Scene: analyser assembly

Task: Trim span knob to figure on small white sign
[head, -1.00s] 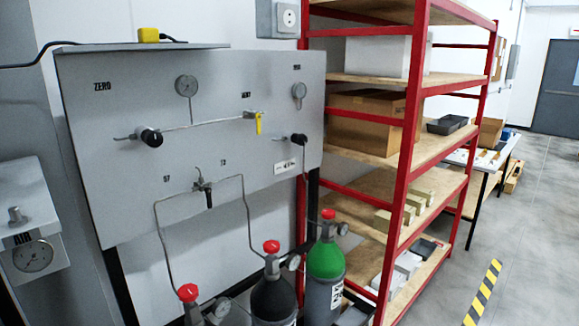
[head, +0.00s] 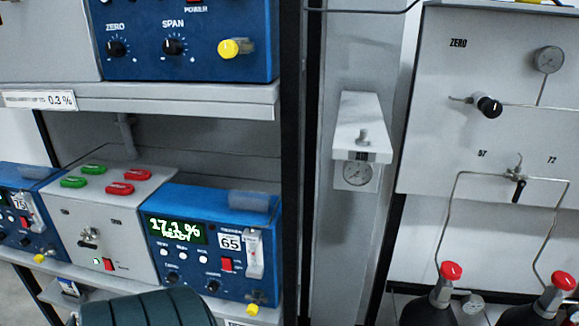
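A blue analyser (head: 262,62) is cut off by the top edge of the head view. Its black knob under the word SPAN (head: 172,46) is right of a similar black knob under ZERO (head: 116,48). A small white sign (head: 40,100) is on the shelf edge at the left; its last part looks like 0.3 %, and the smaller print is too fine to read. A lower blue analyser (head: 216,272) shows 17.1 % READY on its display (head: 176,230) and has a 65 label (head: 230,242).
A yellow knob (head: 234,47) sticks out right of SPAN. A grey box (head: 104,215) with red and green buttons stands beside the lower analyser. A dark post (head: 291,160) bounds the rack. A gauge (head: 357,173) and red-topped gas cylinders (head: 440,300) are at the right.

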